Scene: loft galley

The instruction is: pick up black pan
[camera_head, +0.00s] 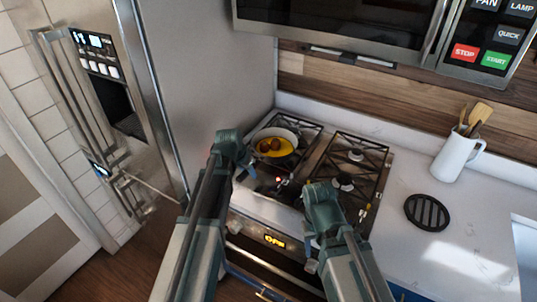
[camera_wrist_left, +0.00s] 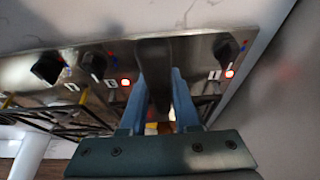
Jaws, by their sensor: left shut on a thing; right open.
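The pan (camera_head: 293,134) sits on the back left burner of the stove, with yellow and brown food in it. Its rim looks pale in the head view. My left gripper (camera_head: 246,170) is at the pan's near left side. In the left wrist view, a dark handle (camera_wrist_left: 153,58) lies between the fingers of my left gripper (camera_wrist_left: 160,88), which are shut on it. The rest of the pan is mostly hidden there. My right gripper (camera_head: 312,190) is open and empty above the front of the stove.
The stove (camera_head: 345,165) has black grates and front knobs (camera_wrist_left: 47,67). A fridge (camera_head: 205,70) stands close at left; a microwave (camera_head: 340,22) hangs above. On the right counter are a black trivet (camera_head: 427,212) and a white jug with utensils (camera_head: 455,155).

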